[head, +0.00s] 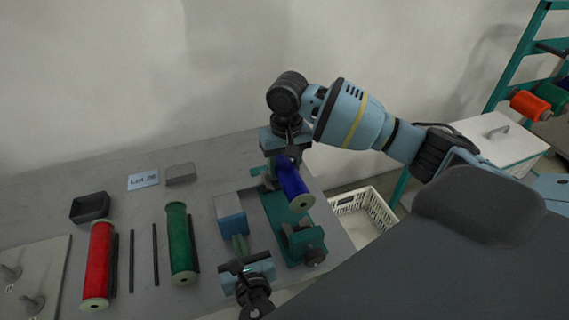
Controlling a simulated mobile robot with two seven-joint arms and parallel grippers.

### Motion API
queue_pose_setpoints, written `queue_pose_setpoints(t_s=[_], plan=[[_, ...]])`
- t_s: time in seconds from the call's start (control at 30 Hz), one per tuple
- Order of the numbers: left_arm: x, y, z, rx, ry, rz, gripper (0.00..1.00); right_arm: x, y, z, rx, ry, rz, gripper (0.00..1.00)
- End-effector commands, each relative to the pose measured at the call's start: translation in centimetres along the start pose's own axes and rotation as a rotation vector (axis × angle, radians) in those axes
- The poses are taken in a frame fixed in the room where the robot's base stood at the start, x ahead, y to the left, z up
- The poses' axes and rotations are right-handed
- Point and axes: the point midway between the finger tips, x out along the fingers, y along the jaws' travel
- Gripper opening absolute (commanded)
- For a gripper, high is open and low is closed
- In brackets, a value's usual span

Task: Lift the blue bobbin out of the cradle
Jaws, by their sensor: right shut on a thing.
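The blue bobbin (292,184) has a pale end disc facing the near side. My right gripper (287,152) comes down from above and is shut on its far end. The green cradle (275,213) stands at the table's right edge, with end supports at its far and near ends. The bobbin appears over the cradle, its near end apart from the near support (303,240). Its far end and the grip are partly hidden by the gripper. My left gripper (246,264) is low at the table's front, left of the cradle; its jaw opening is unclear.
A grey-and-blue block (231,214) stands left of the cradle. A green bobbin (180,240), dark rods (155,255) and a red bobbin (98,262) lie further left. A dark tray (90,207) is behind them. A white crate (365,215) stands beyond the table's right edge.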

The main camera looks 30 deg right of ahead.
Motion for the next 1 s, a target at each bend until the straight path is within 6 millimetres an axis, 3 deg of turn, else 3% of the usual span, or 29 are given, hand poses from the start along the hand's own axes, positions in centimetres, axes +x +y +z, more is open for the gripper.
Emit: queue_pose_setpoints(t_s=[0.23,0.5,0.7,1.0], plan=[[-0.3,0.0,1.7,-0.003,-0.003,0.0,0.0,-0.1,0.0,0.0,0.0,0.001,-0.001,0.14],[-1.3,0.0,6.5,-0.005,-0.004,0.0,0.0,-0.1,0.0,0.0,0.0,0.001,-0.001,0.14],[-1.8,0.0,9.0,-0.002,-0.002,0.0,0.0,-0.1,0.0,0.0,0.0,0.001,-0.001,0.14],[-2.0,0.0,9.9,0.0,0.0,0.0,0.0,-0.1,0.0,0.0,0.0,0.001,-0.001,0.14]])
